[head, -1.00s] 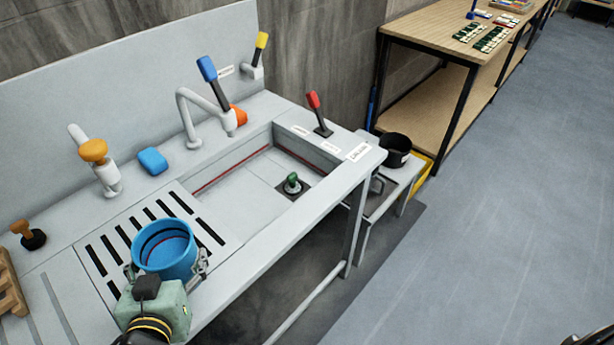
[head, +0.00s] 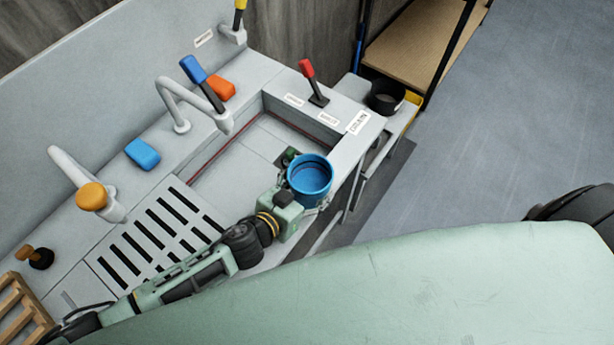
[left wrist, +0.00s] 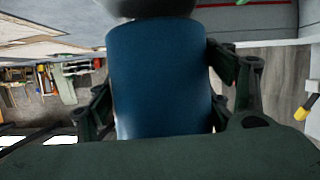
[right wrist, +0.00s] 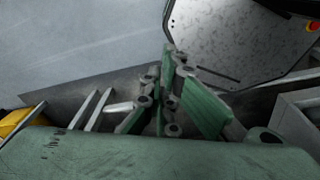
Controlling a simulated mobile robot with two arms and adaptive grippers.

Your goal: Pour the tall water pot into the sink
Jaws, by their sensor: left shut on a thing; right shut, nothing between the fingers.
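The blue pot (head: 310,172) is held by my left gripper (head: 304,196) over the front right part of the sink (head: 232,166). Its round opening faces up toward the head camera, so it looks about upright; I cannot tell what is inside. In the left wrist view the pot's blue side (left wrist: 160,80) fills the space between the fingers. My right gripper (right wrist: 164,85) is shut and empty in the right wrist view, away from the pot.
A tap (head: 182,98) with a blue handle reaches over the sink's back edge. A red lever (head: 308,72) stands on the right rim. A slotted drainboard (head: 160,230) lies left. A black pot (head: 384,96) stands on a low side table. My green body covers the lower right.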

